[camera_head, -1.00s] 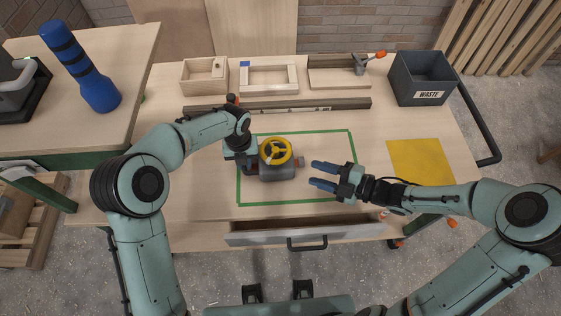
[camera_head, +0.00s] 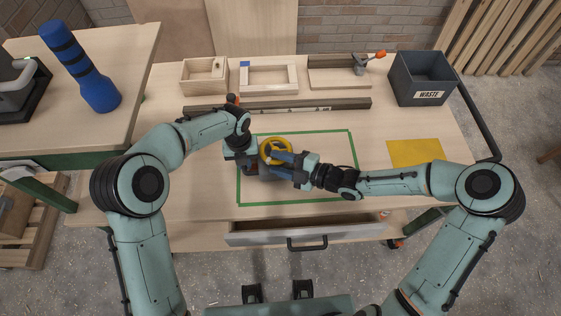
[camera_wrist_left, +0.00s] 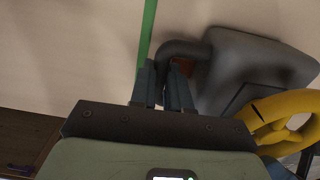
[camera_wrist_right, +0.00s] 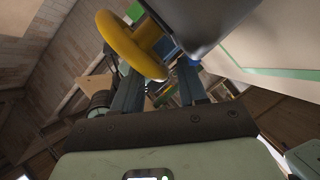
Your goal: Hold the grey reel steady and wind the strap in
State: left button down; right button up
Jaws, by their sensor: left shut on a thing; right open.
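The grey reel (camera_wrist_left: 255,70) lies within the green outline on the bench, with a yellow spoked hand wheel (camera_head: 264,151) on top. My left gripper (camera_wrist_left: 165,72) is shut on the reel's dark curved handle (camera_wrist_left: 188,48) at its left side. My right gripper (camera_head: 272,163) is open at the wheel and hides much of the reel in the head view. In the right wrist view, the wheel's rim (camera_wrist_right: 122,45) is close by the open fingers (camera_wrist_right: 160,85); I cannot tell whether they touch. No strap can be made out.
A long dark rail (camera_head: 300,106) lies behind the outline, with wooden frames (camera_head: 269,78) beyond. A grey waste bin (camera_head: 421,80) stands back right, a yellow sheet (camera_head: 413,153) in front of it. A drawer (camera_head: 270,237) stands out at the front. The outline's right part is mostly clear.

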grip_shut()
jog(key=shift+s, duration=0.1)
jog(key=shift+s+a+m+t, duration=0.1)
jog(key=shift+a+m+t, duration=0.2)
jog(key=shift+m+t, duration=0.1)
jog(key=shift+s+a+m+t+h, duration=0.1)
jog(key=shift+a+m+t+h, duration=0.2)
jog(key=shift+m+t+h, duration=0.35)
jog(key=shift+a+m+t+h, duration=0.3)
jog(key=shift+m+t+h, duration=0.15)
jog(key=shift+m+h, duration=0.25)
jog(key=shift+a+m+t+h, duration=0.25)
jog(key=shift+m+t+h, duration=0.2)
jog(key=shift+t+h, duration=0.2)
jog(key=shift+f+m+t+h, duration=0.15)
jog(key=shift+m+t+h, duration=0.1)
jog(key=shift+m+h, duration=0.15)
jog(key=shift+d, duration=0.1)
